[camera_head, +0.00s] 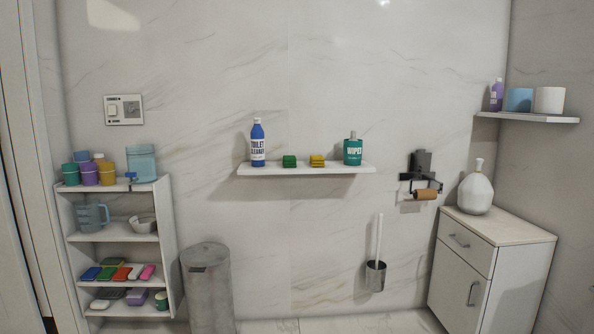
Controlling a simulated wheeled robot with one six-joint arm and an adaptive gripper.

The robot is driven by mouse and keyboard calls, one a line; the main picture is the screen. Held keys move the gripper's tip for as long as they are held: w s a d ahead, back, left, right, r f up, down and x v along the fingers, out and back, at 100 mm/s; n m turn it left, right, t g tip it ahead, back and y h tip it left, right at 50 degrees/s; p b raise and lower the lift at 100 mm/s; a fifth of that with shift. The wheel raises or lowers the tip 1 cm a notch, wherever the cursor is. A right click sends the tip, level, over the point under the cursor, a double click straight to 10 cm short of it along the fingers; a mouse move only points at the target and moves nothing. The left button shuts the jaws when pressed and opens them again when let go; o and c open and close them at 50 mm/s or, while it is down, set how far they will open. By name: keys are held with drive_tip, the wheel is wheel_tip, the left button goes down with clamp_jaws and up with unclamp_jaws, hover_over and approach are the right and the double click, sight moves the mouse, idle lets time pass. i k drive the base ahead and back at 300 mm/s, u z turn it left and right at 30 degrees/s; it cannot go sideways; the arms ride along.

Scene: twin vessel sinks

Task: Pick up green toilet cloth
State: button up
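A small green folded block that looks like a cloth or sponge (289,161) sits on the white wall shelf (305,170) in the middle of the head view. It stands between the blue-and-white toilet cleaner bottle (257,145) on its left and a yellow block of like shape (317,161) on its right. A teal wipes container (352,150) stands at the shelf's right end. The green block is upright on the shelf and unobstructed. My gripper does not show in this view.
A white rack (166,235) at the left holds cups, a jug and several coloured flat items, some green. A grey bin (207,290) stands beside it. A toilet brush (377,265) and paper holder (421,175) hang right. A white cabinet (493,265) stands at the right.

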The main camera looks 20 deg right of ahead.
sight(288, 161)
drive_tip(key=u, duration=0.95)
drive_tip(key=i, duration=2.35)
drive_tip(key=z, duration=0.95)
